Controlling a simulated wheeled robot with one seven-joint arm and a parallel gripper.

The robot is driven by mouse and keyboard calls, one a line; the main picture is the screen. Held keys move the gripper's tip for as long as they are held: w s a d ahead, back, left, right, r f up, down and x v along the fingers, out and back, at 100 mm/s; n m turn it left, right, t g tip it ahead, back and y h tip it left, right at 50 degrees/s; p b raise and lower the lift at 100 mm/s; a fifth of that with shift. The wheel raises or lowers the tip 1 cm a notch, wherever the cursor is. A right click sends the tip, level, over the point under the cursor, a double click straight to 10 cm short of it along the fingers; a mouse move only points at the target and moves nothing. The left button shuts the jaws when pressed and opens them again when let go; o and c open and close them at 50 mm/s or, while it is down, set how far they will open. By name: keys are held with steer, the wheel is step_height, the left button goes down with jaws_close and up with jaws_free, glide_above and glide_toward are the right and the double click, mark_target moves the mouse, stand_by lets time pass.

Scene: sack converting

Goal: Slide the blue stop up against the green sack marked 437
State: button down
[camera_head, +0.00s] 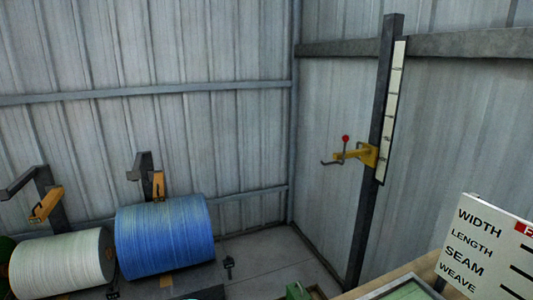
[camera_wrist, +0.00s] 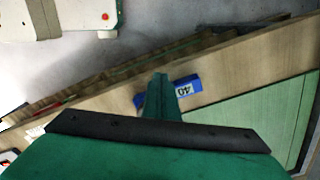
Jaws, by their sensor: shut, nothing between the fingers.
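In the wrist view my gripper (camera_wrist: 160,82) points away from the camera, its green fingers together with nothing between them. A blue block marked 40 (camera_wrist: 186,90) lies on the wooden board just beyond and beside the fingertips, partly hidden behind them. It may be the blue stop; I cannot tell whether the fingers touch it. No sack marked 437 can be made out in either view. A flat green surface (camera_wrist: 250,115) lies to the right of the block; no number shows on it.
A wooden board edge (camera_wrist: 265,45) runs diagonally across the wrist view. In the head view, a white sign (camera_head: 490,250) stands at lower right, near a wooden table edge (camera_head: 390,280). Blue (camera_head: 165,236) and white (camera_head: 62,264) thread rolls are at lower left. A dark post (camera_head: 379,130) carries a scale.

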steer(key=shift+f, duration=0.65)
stand_by(0.4)
steer(key=shift+r, duration=0.25)
stand_by(0.4)
steer(key=shift+w+d, duration=0.35)
steer(key=shift+d, duration=0.5)
steer(key=shift+w+d, duration=0.35)
steer(key=shift+d, duration=0.5)
steer(key=shift+w+d, duration=0.35)
steer(key=shift+d, duration=0.5)
stand_by(0.7)
steer(key=shift+s+a, duration=0.1)
steer(key=shift+a, duration=0.05)
steer(key=shift+s+a, duration=0.3)
steer(key=shift+a, duration=0.5)
steer(key=shift+r, duration=4)
